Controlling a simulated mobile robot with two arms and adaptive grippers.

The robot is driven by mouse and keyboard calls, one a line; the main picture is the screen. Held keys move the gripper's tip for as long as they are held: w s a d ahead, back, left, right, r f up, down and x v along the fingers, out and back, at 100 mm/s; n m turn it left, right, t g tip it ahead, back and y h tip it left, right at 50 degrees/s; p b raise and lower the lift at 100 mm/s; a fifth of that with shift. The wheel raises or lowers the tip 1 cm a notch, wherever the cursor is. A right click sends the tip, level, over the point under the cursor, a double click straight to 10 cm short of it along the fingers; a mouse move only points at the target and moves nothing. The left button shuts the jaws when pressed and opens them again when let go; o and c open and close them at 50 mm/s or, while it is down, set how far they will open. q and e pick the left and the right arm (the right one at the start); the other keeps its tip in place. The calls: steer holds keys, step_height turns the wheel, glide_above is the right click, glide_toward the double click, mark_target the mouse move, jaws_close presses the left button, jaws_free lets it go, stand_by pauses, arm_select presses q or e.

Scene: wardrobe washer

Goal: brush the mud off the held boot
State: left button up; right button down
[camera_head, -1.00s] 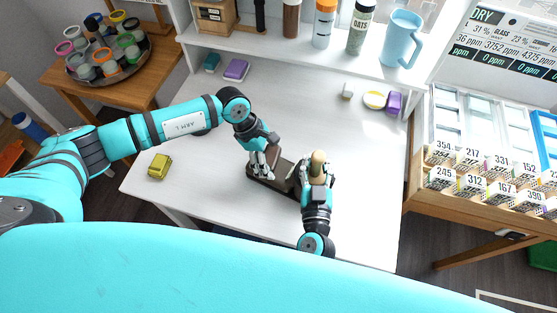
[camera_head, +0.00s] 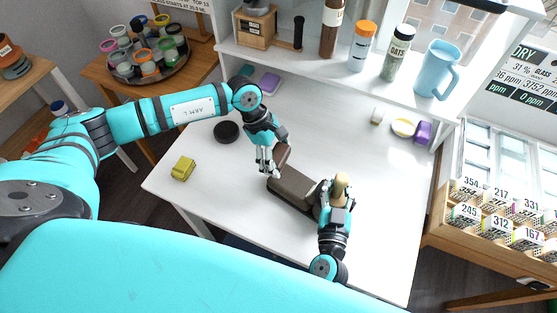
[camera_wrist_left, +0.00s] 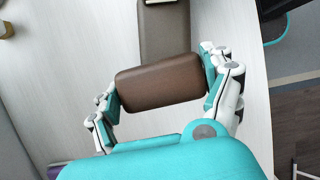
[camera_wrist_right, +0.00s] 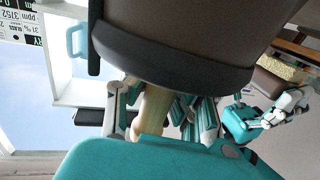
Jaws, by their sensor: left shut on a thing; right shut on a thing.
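A dark brown boot (camera_head: 292,189) lies along the white table in the head view, its long part pointing left. It fills the top of the right wrist view (camera_wrist_right: 190,28), with a black edge. My right gripper (camera_head: 336,204) is shut on a pale upright piece (camera_wrist_right: 152,108) at the boot's right end. My left gripper (camera_head: 272,158) is shut on a brown brush block (camera_wrist_left: 160,86), just beyond the boot's left end. In the left wrist view the boot (camera_wrist_left: 165,35) lies right behind the block. I cannot tell whether they touch. No mud is clearly visible.
A shelf with bottles and a blue jug (camera_head: 437,69) runs along the back. The table's front left is clear.

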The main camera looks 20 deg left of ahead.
arm_select(q)
steer(key=shift+r, duration=1.7)
arm_select(e)
steer(key=c, duration=0.9)
jaws_free()
steer(key=shift+o, duration=0.4)
steer(key=o, duration=0.5)
steer(key=s, duration=0.4)
steer(key=s+d, duration=0.1)
steer(key=s, duration=0.3)
steer(key=s+d, duration=0.1)
steer(key=s, duration=0.3)
steer(key=shift+d, duration=0.15)
